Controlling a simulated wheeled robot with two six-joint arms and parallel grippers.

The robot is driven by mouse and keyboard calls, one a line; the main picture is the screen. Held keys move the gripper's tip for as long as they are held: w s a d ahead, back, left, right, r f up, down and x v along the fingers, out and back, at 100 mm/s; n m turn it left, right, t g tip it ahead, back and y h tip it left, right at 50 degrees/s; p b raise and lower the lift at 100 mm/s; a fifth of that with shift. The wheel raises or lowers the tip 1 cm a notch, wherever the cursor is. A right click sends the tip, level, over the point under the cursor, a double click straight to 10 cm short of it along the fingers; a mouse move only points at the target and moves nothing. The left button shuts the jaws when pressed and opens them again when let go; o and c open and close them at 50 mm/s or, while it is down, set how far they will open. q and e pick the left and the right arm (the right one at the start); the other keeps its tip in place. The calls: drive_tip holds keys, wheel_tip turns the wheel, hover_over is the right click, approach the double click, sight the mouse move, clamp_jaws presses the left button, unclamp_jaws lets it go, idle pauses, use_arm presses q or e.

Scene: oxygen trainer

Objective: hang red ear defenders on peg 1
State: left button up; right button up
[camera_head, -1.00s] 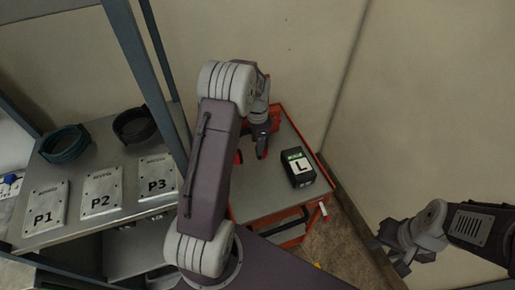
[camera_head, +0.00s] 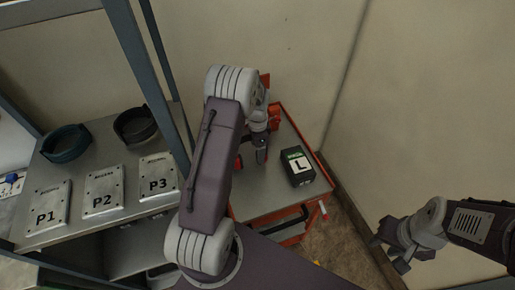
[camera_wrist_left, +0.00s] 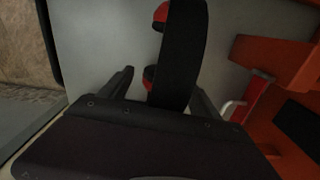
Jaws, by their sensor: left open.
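The red ear defenders show in the left wrist view as a black headband (camera_wrist_left: 183,55) with red-and-black cup parts at its left side. In the head view a small red part (camera_head: 238,161) shows beside my arm, and the rest is mostly hidden. They are over the grey top of the red cart. My left gripper (camera_wrist_left: 161,93) is open, with one finger on each side of the headband; I cannot tell whether either finger touches it. My right gripper (camera_head: 390,252) looks open and empty, at the lower right. I cannot make out peg 1.
At left, a metal shelf holds plates P1 (camera_head: 46,207), P2 (camera_head: 103,189) and P3 (camera_head: 158,177), plus a teal ring (camera_head: 66,144) and a black ring (camera_head: 135,126). Grey posts frame it.

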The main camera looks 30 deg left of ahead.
use_arm(q)
drive_tip(key=shift+f+b, duration=0.1)
drive_tip(key=shift+b, duration=0.25)
drive_tip(key=r, duration=0.6)
drive_tip(key=w+r, duration=0.1)
drive_tip(key=r, duration=0.2)
drive_tip(key=shift+a+r, duration=0.1)
drive_tip(key=shift+r, duration=0.1)
